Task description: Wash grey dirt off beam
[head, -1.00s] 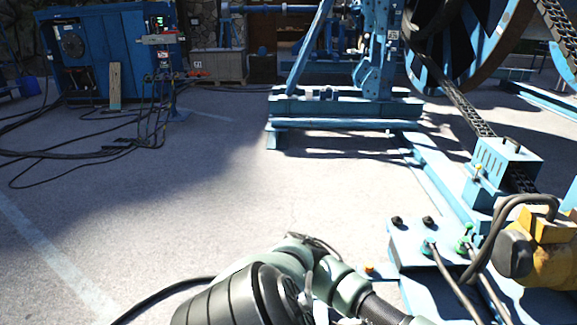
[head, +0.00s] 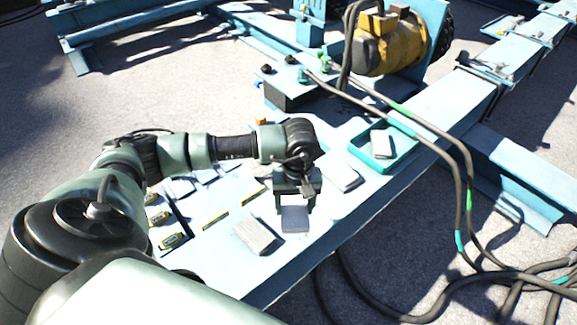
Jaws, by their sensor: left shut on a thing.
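The light blue beam (head: 284,266) runs diagonally through the head view, from the lower middle up to the right. My left gripper (head: 295,200) is over the beam, pointing down, and shut on a small blue-grey block (head: 295,219). The block is at or just above the beam's top; I cannot tell whether it touches. A grey block with a rough top (head: 255,236) lies left of it, and a pale grey block (head: 341,177) lies right of it. I cannot make out a clear patch of grey dirt. My right gripper is out of view.
A teal tray (head: 402,155) with a whitish block (head: 381,144) sits farther along the beam. Several yellow-and-black items (head: 172,241) lie at the left. A yellow motor (head: 388,45) and black hoses (head: 462,190) bound the far and right sides.

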